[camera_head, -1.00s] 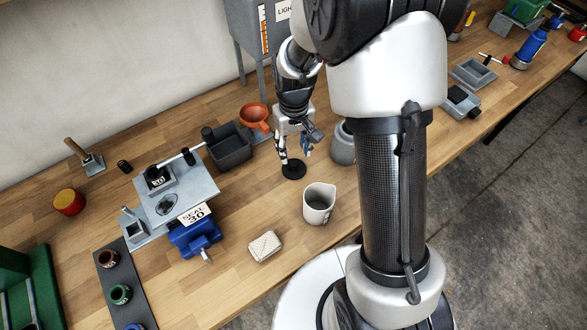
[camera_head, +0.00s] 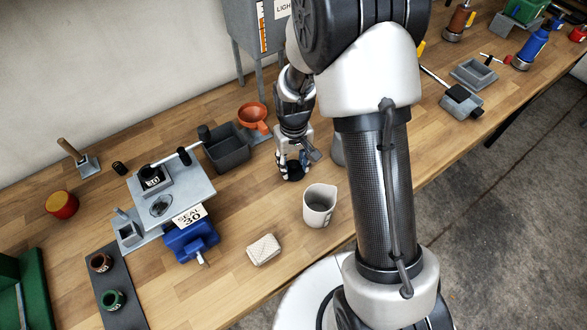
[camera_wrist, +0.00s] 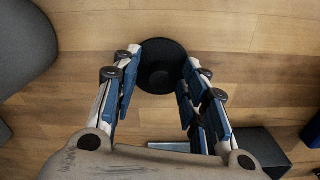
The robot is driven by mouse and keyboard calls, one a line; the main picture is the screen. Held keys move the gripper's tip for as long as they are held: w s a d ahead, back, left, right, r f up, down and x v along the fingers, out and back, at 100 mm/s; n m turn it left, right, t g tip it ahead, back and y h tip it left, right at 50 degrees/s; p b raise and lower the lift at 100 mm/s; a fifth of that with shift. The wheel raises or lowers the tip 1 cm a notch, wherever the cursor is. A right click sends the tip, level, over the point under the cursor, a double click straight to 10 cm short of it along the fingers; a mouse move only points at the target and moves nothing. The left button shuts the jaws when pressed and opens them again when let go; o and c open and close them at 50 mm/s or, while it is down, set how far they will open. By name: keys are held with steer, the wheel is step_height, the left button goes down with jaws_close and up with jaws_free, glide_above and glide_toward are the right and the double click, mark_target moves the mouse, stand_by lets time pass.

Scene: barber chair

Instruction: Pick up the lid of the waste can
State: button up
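The lid (camera_head: 294,177) is a small black round disc with a raised middle, lying on the wooden bench. In the wrist view the lid (camera_wrist: 162,68) shows between and just beyond the fingertips. My gripper (camera_head: 292,172) is low over the lid, its fingers pointing down. In the wrist view my gripper (camera_wrist: 160,85) is open, with one blue-padded finger on each side of the lid; I cannot tell whether they touch it. The grey waste can (camera_head: 338,151) stands just right of the gripper, mostly hidden behind my arm.
A pale grey beaker (camera_head: 319,207) stands in front of the lid. An off-white block (camera_head: 264,250) lies nearer the bench edge. A dark bin (camera_head: 228,150) and an orange funnel (camera_head: 253,116) are behind left, a blue vise (camera_head: 192,240) at left.

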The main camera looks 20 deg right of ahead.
steer(key=c, duration=0.8)
steer(key=shift+r, duration=0.15)
steer(key=shift+c, duration=0.2)
